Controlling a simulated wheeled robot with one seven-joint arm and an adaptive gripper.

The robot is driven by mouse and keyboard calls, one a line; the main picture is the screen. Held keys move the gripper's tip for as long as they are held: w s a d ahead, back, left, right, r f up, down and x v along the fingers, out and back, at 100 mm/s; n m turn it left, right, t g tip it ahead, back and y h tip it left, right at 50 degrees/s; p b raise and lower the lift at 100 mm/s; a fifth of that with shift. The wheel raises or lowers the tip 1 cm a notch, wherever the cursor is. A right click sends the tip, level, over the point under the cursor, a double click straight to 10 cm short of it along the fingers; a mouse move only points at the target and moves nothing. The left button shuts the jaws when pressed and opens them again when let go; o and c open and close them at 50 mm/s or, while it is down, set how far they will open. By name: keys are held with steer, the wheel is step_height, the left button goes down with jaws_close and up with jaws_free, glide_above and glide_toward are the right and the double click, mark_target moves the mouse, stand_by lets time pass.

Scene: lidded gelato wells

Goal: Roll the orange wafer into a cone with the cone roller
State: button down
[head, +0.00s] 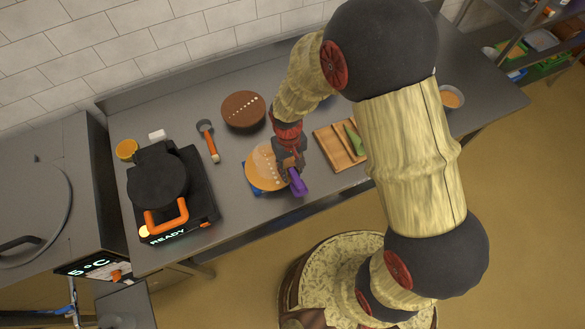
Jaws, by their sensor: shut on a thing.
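The orange wafer (262,164) is a flat, round disc with a row of pale dots. It lies on something blue (257,193) whose edge shows below it. My gripper (292,168) is over the wafer's right edge and is shut on a purple tool (298,184), which looks like the cone roller. The purple part sticks out below the gripper toward the counter's front edge. The rest of the tool is hidden by the gripper, so I cannot tell whether it touches the wafer. The wafer looks flat.
A black waffle iron (158,180) with an orange handle and a READY display stands at left. A brown dotted disc (243,110) and an orange-handled tool (208,141) lie behind. A wooden tray (333,148) with a green piece (355,139) is at right.

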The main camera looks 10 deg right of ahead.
mark_target(277, 177)
steer(key=shift+s+a, duration=0.25)
steer(key=shift+a, duration=0.55)
steer(key=shift+s+a, duration=0.2)
steer(key=shift+a, duration=0.6)
steer(key=shift+s+a, duration=0.25)
steer(key=shift+a, duration=0.55)
stand_by(2.2)
steer(key=shift+r+p, duration=0.6)
steer(key=shift+p, duration=0.05)
steer(key=shift+r+p, duration=1.75)
steer(key=shift+r, duration=0.8)
steer(key=shift+f, duration=0.1)
